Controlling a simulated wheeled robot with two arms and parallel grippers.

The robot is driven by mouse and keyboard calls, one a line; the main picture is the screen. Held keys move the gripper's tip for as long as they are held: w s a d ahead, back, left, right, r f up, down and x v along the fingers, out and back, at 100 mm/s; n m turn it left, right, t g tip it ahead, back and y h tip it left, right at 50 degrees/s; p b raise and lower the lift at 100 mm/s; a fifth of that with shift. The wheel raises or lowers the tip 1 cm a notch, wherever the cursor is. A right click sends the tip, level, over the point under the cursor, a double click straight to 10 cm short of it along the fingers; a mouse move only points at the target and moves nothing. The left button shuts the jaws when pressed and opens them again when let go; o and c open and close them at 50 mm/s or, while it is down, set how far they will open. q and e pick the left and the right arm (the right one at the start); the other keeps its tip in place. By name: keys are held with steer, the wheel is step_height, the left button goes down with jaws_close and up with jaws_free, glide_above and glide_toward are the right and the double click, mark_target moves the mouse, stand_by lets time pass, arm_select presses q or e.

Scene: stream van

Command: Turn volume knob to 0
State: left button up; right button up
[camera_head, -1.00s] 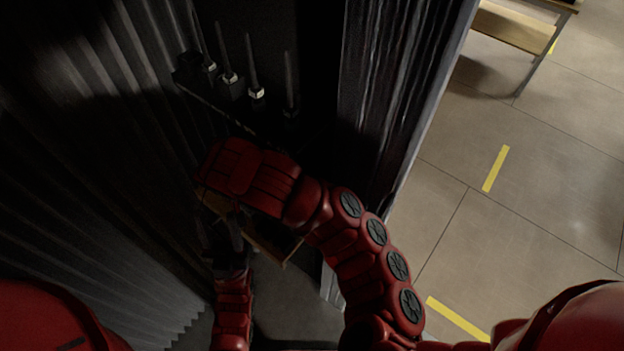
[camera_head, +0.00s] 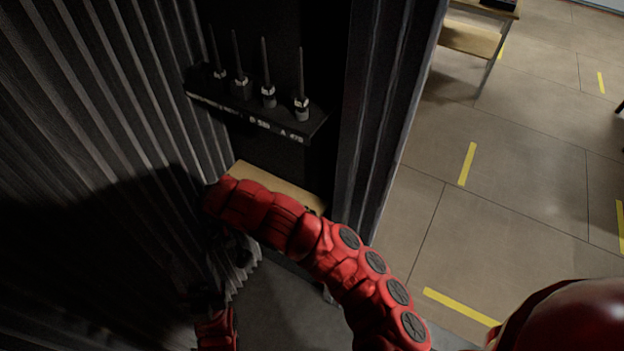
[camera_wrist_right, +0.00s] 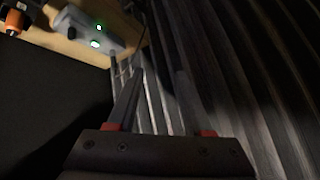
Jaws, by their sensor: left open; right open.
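A grey device (camera_wrist_right: 92,32) with green lights sits on a wooden surface at the upper left of the right wrist view. A small dark round part (camera_wrist_right: 72,33) on it may be the volume knob; its setting is too small to read. My right gripper (camera_wrist_right: 155,85) is open and empty, its fingers apart, below and right of the device and not touching it. In the head view my right arm (camera_head: 290,222) reaches across the wooden shelf and hides part of it. My left gripper (camera_head: 205,298) is low at the left in shadow, away from the shelf.
A black rack (camera_head: 265,118) with several upright antennas is above the wooden shelf (camera_head: 275,186). Pleated dark curtains (camera_head: 385,120) hang on both sides. An orange and black object (camera_wrist_right: 14,18) lies left of the device. Open tiled floor (camera_head: 500,190) is at the right.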

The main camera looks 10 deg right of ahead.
steer(key=w+d+r+t+y, duration=0.45)
steer(key=w+d+t, duration=0.4)
steer(key=d, duration=0.25)
steer(key=s+d+r+t, duration=0.3)
steer(key=s+d+t, duration=0.1)
steer(key=d, duration=0.4)
steer(key=s+d+r+t+h, duration=0.1)
steer(key=s+d+r+t, duration=0.2)
steer(key=d, duration=0.6)
steer(key=shift+s+m+t, duration=0.4)
steer(key=shift+s+t, duration=0.75)
steer(key=shift+t, duration=0.5)
